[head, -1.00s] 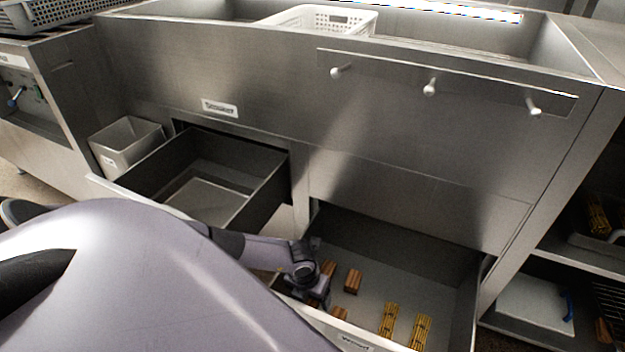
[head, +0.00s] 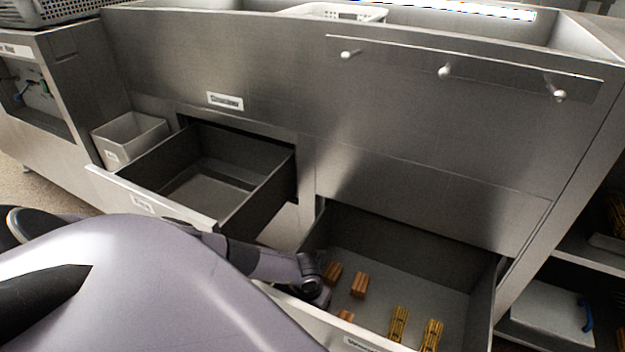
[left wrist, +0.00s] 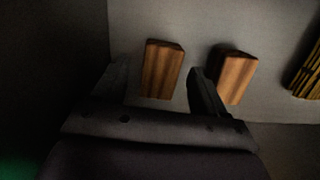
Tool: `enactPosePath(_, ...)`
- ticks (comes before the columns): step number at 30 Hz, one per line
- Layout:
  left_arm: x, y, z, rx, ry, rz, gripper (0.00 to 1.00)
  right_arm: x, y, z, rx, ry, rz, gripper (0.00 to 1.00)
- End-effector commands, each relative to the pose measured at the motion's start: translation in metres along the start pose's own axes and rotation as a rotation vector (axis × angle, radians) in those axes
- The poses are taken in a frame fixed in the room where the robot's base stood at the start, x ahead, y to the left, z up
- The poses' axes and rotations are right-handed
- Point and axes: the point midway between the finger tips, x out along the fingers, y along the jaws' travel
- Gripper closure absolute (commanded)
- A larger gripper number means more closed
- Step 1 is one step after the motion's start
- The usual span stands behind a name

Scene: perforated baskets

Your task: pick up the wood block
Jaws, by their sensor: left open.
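Wood blocks lie on the floor of the open right drawer: one at the left (head: 333,273), one beside it (head: 359,285) and one near the front wall (head: 345,315). In the left wrist view, one wood block (left wrist: 163,70) shows between the fingers of my left gripper (left wrist: 158,78). The gripper is open, with one finger on each side of that block; I cannot see contact. A second wood block (left wrist: 237,76) lies just right of the right finger. In the head view my left wrist reaches down into the drawer, and the fingers are hidden. My right gripper is not in view.
The drawer's front wall (head: 300,314) is close to my left wrist. Yellow bundles (head: 398,324) lie to the right in the same drawer. An open, empty drawer (head: 240,205) is at the left, with a white bin (head: 130,140) beyond it.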

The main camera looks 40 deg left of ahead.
Motion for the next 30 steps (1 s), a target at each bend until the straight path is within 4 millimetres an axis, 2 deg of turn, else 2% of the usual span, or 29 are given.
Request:
enactPosePath(2,-0.001,0.000,0.000,0.000,0.000,0.000,0.28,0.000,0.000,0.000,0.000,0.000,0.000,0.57)
enactPosePath(3,-0.001,0.000,0.000,0.000,0.000,0.000,0.34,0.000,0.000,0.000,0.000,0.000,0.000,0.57)
enactPosePath(8,-0.001,0.000,0.000,0.000,0.000,0.000,0.86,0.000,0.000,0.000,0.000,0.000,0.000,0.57)
enactPosePath(9,-0.001,0.000,0.000,0.000,0.000,0.000,0.89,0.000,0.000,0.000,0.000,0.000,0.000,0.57)
enactPosePath(20,-0.005,0.000,0.001,0.000,0.000,0.000,0.89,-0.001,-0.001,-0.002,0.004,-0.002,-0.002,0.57)
enactPosePath(26,-0.025,0.001,0.004,0.000,-0.001,0.000,0.89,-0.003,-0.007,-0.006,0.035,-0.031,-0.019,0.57)
enactPosePath(29,-0.042,0.000,0.007,0.000,-0.002,-0.001,0.89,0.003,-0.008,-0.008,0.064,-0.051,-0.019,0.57)
enactPosePath(30,-0.050,0.001,0.008,0.000,-0.001,0.000,0.89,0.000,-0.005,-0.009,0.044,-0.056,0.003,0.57)
